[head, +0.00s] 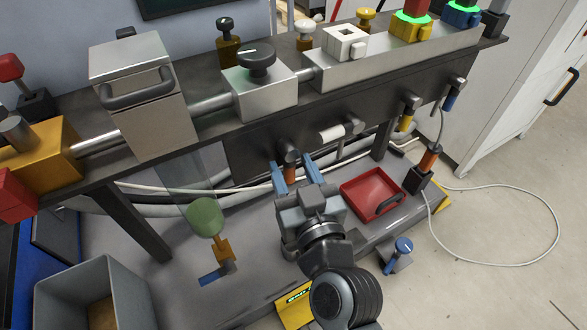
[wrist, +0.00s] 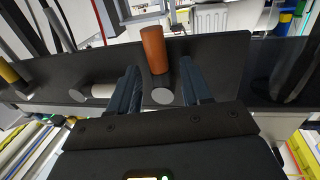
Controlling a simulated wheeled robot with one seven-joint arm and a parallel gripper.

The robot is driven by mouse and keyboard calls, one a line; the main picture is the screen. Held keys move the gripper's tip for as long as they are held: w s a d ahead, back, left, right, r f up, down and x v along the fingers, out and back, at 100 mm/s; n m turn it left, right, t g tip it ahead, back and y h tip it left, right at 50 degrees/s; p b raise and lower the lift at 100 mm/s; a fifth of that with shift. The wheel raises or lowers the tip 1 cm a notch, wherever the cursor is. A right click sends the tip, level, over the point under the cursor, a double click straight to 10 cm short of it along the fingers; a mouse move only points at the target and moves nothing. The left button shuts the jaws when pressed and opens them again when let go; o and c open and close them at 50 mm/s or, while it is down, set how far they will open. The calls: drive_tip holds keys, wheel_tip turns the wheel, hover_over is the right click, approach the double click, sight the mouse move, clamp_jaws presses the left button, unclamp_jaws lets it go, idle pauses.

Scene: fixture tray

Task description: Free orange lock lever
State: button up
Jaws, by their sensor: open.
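The orange lock lever (head: 291,156) is a short orange-brown handle on the dark front panel under the workbench. In the wrist view the lever (wrist: 154,48) stands upright above a round grey disc on the panel. My gripper (head: 294,167) is open, with its two blue fingers pointing at the panel at the lever. In the wrist view the gripper (wrist: 158,72) has one finger on each side of the lever, with a gap to each. I cannot tell how deep the lever sits between the fingers.
A white lever (head: 331,133), a yellow lever (head: 407,120) and a blue lever (head: 450,100) sit further right on the panel. A green bulb-like part (head: 205,215) is left.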

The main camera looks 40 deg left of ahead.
sight(269, 152)
drive_tip(key=shift+c, duration=0.5)
clamp_jaws()
drive_tip(key=shift+r+p, duration=0.1)
drive_tip(key=shift+p, duration=0.25)
drive_tip(key=m+p, duration=0.3)
drive_tip(key=shift+s+a+r+m+g+h+p, duration=0.15)
drive_tip(key=shift+s+r+m+g+h+p, duration=0.15)
drive_tip(key=shift+s+r+p, duration=0.1)
drive_tip(key=m+p, duration=0.3)
drive_tip(key=s+m+g+p, duration=0.1)
drive_tip(key=shift+a+r+m+p, duration=0.2)
drive_tip(key=shift+r+m+p, duration=0.15)
drive_tip(key=shift+m, duration=0.05)
drive_tip(key=m+p, duration=0.1)
drive_tip(key=m, duration=0.1)
drive_tip(key=m+g+p, duration=0.1)
drive_tip(key=p, duration=0.1)
drive_tip(key=shift+s+r+m, duration=0.1)
drive_tip(key=shift+r+m, duration=0.3)
drive_tip(key=shift+r+m+g+p, duration=0.25)
drive_tip(key=shift+m+p, duration=0.3)
drive_tip(key=shift+m, duration=0.3)
drive_tip(key=shift+r+m+g+p, duration=0.15)
drive_tip(key=shift+m+g+p, duration=0.3)
drive_tip(key=shift+m, duration=0.4)
